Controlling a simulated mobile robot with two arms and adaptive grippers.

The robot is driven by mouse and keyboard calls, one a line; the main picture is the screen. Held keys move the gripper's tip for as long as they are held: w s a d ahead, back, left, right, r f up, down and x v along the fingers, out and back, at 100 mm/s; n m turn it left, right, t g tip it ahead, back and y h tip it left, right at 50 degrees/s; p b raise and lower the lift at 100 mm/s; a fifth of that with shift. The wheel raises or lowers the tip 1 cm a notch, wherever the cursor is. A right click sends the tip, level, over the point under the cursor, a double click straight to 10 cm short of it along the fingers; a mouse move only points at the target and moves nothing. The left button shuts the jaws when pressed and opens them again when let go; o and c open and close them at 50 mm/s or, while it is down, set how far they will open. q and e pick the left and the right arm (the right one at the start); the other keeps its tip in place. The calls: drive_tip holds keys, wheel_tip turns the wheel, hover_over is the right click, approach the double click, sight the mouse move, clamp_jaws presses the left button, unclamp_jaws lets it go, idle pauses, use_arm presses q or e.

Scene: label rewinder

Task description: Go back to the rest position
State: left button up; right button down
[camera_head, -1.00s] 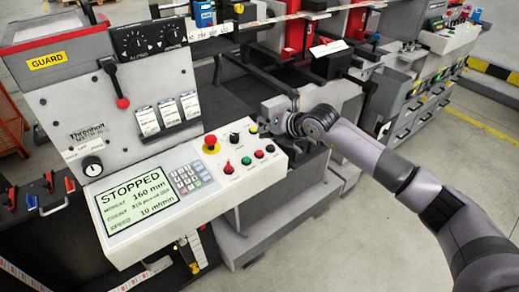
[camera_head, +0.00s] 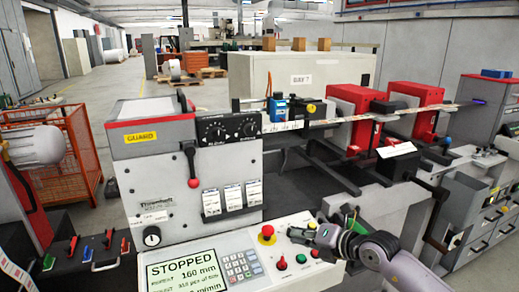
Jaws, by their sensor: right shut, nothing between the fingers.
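My right gripper (camera_head: 301,236) shows in the head view at the lower right of centre, with its arm coming in from the lower right. It is shut and empty, over the right part of the control panel (camera_head: 294,221), near the red emergency stop button (camera_head: 267,233). I cannot tell whether it touches the panel. The panel screen (camera_head: 184,272) reads STOPPED and 160 mm. My left gripper and arm are out of view.
The label rewinder's grey cabinet (camera_head: 170,185) with a GUARD label and a red-knobbed lever (camera_head: 191,165) stands left of centre. Red units (camera_head: 355,105) sit at the right. An orange wire cage (camera_head: 84,150) stands at the left. Open floor lies behind.

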drive_tip(key=s+a+r+m+t+y, duration=0.55)
drive_tip(key=s+r+m+t, duration=0.2)
drive_tip(key=r+m, duration=0.2)
drive_tip(key=s+d+f+m+t+h, duration=0.1)
drive_tip(key=s+d+f+m+h, duration=0.15)
drive_tip(key=d+m+h, duration=0.5)
drive_tip(key=s+d+f+m+h, duration=0.2)
drive_tip(key=d+f+m+h, duration=0.2)
drive_tip(key=d+m+h, duration=0.35)
drive_tip(key=s+d+f+m+g+h, duration=0.2)
drive_tip(key=s+f+m+g, duration=0.35)
drive_tip(key=f, duration=0.45)
drive_tip(key=s+a+f+g+y, duration=0.2)
drive_tip(key=s+f+g, duration=0.35)
drive_tip(key=s, duration=0.55)
drive_tip(key=s+a+f+g+y, duration=0.15)
drive_tip(key=s+f+g, duration=0.35)
drive_tip(key=s, duration=0.6)
wheel_tip(320, 180, down, 29)
drive_tip(key=s, duration=0.2)
drive_tip(key=s+d+f+g, duration=0.1)
drive_tip(key=s+d+f, duration=0.1)
drive_tip(key=s+f, duration=1.2)
drive_tip(key=shift+s+d+f+g, duration=0.2)
drive_tip(key=shift+s+f+g, duration=0.2)
drive_tip(key=shift+s, duration=0.6)
